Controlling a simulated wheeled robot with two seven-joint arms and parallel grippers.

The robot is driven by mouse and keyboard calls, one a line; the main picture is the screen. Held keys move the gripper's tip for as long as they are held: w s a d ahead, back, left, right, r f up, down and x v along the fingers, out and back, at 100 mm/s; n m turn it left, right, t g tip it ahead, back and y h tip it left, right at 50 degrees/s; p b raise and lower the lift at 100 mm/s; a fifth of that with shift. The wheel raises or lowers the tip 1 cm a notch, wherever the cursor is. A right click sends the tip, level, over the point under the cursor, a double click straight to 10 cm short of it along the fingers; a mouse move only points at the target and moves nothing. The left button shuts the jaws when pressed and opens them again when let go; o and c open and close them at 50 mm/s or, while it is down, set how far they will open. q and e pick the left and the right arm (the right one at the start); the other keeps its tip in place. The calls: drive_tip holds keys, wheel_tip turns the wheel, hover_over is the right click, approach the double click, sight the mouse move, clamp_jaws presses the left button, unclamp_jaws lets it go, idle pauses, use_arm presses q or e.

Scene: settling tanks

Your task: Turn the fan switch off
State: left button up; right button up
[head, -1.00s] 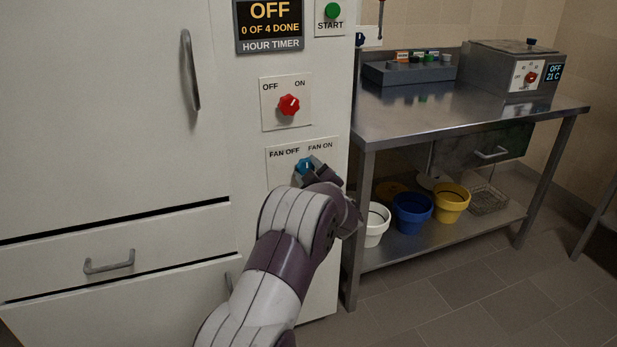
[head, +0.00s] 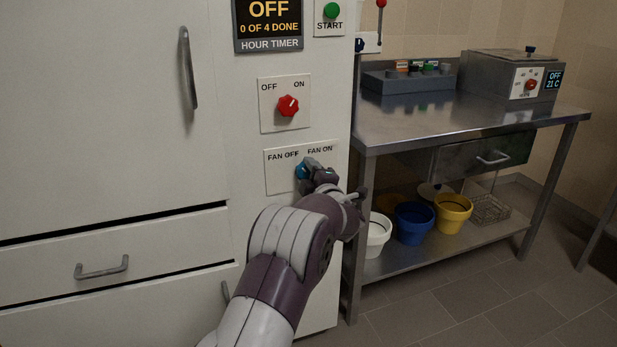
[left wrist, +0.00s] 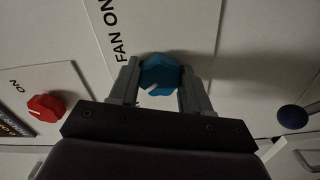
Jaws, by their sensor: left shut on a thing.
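The blue fan knob (head: 302,171) sits on a white plate (head: 279,181) labelled FAN OFF on the left and FAN ON on the right. My left gripper (head: 309,170) is shut on the knob and covers its right part in the head view. In the left wrist view the knob (left wrist: 160,74) is between the two grey fingers of my left gripper (left wrist: 156,84). A white mark shows at the knob's lower left rim there, on the side away from the FAN ON label. The FAN OFF label is hidden in that view. My right gripper is not in view.
A red OFF/ON knob (head: 288,106) is above the fan plate, under the hour timer (head: 268,22) and green start button (head: 331,11). A steel table (head: 455,122) stands at the right, with several pots on its lower shelf. Cabinet handles (head: 190,68) stick out at the left.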

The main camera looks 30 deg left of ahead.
use_arm(q)
drive_tip(key=shift+f, duration=0.15)
drive_tip(key=o, duration=1.1)
drive_tip(key=shift+c, duration=0.2)
drive_tip(key=shift+s+d+r, duration=0.2)
drive_tip(key=shift+d, duration=0.05)
drive_tip(key=p+v, duration=0.3)
drive_tip(key=v, duration=0.9)
drive_tip(key=shift+s+f, duration=0.1)
